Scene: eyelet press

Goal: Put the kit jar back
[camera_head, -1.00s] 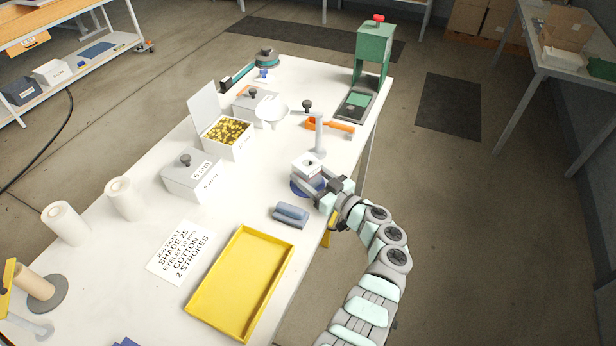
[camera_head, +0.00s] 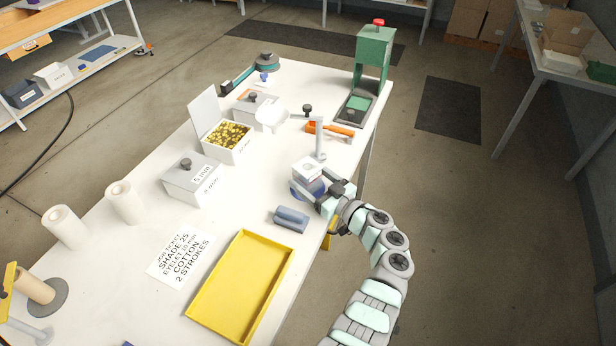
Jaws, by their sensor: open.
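My gripper (camera_head: 316,190) is open at the right edge of the white table, low over the tabletop. A small blue round thing (camera_head: 304,190), possibly the kit jar, is at its fingertips, partly covered by them. A white block-like piece with a dark spot on top (camera_head: 306,168) is right beside or above the blue thing. I cannot tell whether they are one object, or whether the fingers touch them. A blue-grey rounded piece (camera_head: 291,218) lies just in front of the gripper.
A yellow tray (camera_head: 240,290) and a job ticket (camera_head: 180,258) lie nearer. A lidded 5 mm box (camera_head: 190,183), an open box of brass eyelets (camera_head: 228,146), a white post (camera_head: 320,140), an orange-handled tool (camera_head: 330,128) and a green press (camera_head: 372,60) stand around. Bare tabletop lies left of the gripper.

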